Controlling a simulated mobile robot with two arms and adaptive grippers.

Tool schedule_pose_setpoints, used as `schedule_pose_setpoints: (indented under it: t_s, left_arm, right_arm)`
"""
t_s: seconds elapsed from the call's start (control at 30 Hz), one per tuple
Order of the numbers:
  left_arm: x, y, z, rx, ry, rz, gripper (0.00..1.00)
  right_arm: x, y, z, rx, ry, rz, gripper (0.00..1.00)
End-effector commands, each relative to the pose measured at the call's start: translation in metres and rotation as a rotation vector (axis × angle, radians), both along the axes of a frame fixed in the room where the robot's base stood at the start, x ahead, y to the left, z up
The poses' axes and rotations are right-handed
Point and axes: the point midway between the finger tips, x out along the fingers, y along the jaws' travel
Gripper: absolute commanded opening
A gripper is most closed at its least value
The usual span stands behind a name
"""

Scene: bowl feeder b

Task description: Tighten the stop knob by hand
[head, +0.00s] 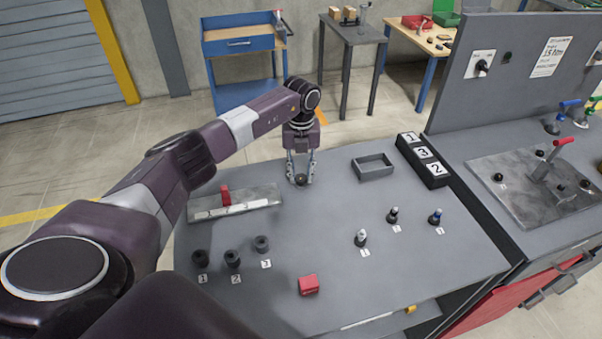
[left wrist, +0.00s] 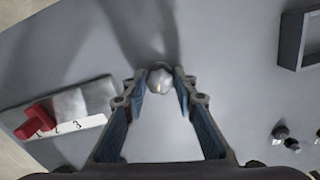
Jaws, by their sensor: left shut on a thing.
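A small round knob (head: 300,179), dark in the head view, is at the far edge of the grey bench. My left gripper (head: 300,172) points down and is shut on it. In the left wrist view the knob (left wrist: 160,78) looks grey and shiny between the fingertips (left wrist: 160,76). Whether it is fixed to the bench or loose is hidden. A red T-shaped stop (head: 225,195) stands on a metal plate with numbered marks to the left; it also shows in the left wrist view (left wrist: 35,122). My right gripper is not in view.
An open grey tray (head: 374,167) and a dark number block (head: 423,160) lie right of the gripper. Several dark cups (head: 232,259), a red block (head: 308,285) and upright pins (head: 361,238) stand nearer. The bench centre is clear.

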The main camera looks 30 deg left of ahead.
Motion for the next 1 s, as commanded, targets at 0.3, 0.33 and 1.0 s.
schedule_pose_setpoints:
  t_s: [0.3,0.33,1.0]
  left_arm:
    - [0.0,0.0,-0.001,0.002,-0.001,-0.078,0.01]
    - [0.001,0.0,-0.001,0.001,-0.002,-0.093,0.01]
    - [0.001,-0.001,-0.001,0.001,-0.004,-0.688,0.01]
  right_arm:
    - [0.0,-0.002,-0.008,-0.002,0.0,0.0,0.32]
    - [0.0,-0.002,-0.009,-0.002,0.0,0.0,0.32]
    - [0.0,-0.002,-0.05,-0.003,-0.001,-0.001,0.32]
